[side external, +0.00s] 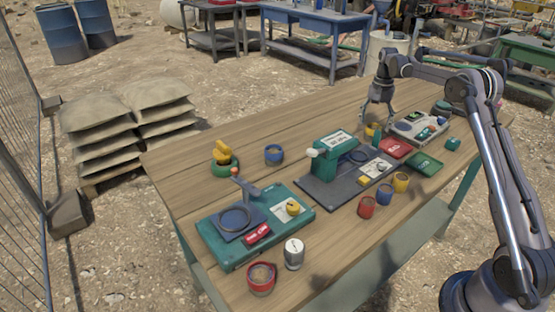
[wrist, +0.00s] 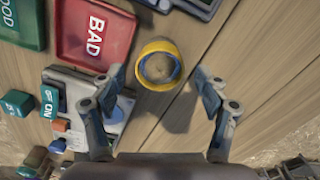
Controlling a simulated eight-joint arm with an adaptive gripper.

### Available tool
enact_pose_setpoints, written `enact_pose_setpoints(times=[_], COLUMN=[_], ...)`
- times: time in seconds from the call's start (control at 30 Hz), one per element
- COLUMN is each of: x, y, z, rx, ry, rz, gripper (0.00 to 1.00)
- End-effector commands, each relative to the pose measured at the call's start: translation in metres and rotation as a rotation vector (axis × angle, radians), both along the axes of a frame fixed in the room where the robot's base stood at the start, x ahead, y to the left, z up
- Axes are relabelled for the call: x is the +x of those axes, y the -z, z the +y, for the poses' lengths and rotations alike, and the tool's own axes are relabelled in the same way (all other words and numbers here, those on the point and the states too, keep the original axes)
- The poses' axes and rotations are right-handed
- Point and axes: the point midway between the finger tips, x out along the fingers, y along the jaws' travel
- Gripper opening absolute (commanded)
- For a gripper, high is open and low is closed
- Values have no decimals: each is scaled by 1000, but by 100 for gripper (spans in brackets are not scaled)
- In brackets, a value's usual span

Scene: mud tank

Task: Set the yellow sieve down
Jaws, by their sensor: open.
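The yellow sieve (wrist: 160,48) is a round yellow-rimmed cup with a blue band and brown material inside. It appears to stand on the wooden table, its shadow beside it. In the wrist view my gripper (wrist: 161,80) is open, one finger on either side of the sieve with gaps between. In the side view a yellow piece (side external: 370,131) shows just below my gripper (side external: 377,118), partly hidden by the fingers. I cannot tell the exact height of the fingertips above the table.
The red BAD tray (side external: 394,149) and green GOOD tray (side external: 425,164) lie close by. A grey switch box (side external: 413,124) stands to the right of my gripper. A green press (side external: 335,150) is to the left. Small red, blue and yellow cups stand nearer. Bare planks (wrist: 215,95) show beside the sieve.

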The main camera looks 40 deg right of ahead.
Motion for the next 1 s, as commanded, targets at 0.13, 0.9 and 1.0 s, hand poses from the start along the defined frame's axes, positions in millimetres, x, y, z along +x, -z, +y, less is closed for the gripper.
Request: enact_pose_setpoints(times=[0.13, 0.9, 1.0], x=[0, 2, 0], y=[-32, -122, -140], z=[0, 37, 67], rx=[0, -27, -50], ry=[0, -101, -182], rz=[0, -42, -78], gripper=[74, 74, 74])
